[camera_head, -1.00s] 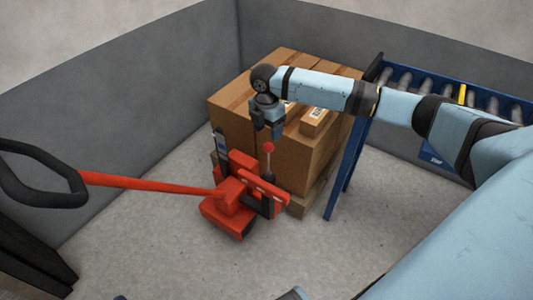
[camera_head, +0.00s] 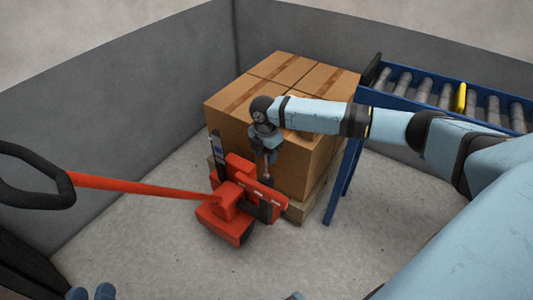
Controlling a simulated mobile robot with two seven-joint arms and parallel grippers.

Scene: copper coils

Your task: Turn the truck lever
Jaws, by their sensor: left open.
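The red pallet truck (camera_head: 226,226) stands on the floor, with its long red handle bar (camera_head: 140,188) reaching left to a black loop grip (camera_head: 40,205). Its thin upright lever (camera_head: 267,173) is at the truck's rear, beside the boxes. My right gripper (camera_head: 268,160) points down at the top of the lever. The lever's knob is hidden by the gripper or too small to make out, and I cannot tell whether the fingers are closed on it.
Cardboard boxes (camera_head: 234,97) are stacked on a wooden pallet (camera_head: 302,209) behind the truck. A blue roller conveyor (camera_head: 345,180) stands to the right. Grey walls (camera_head: 130,110) enclose the back and left. The floor in front is clear.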

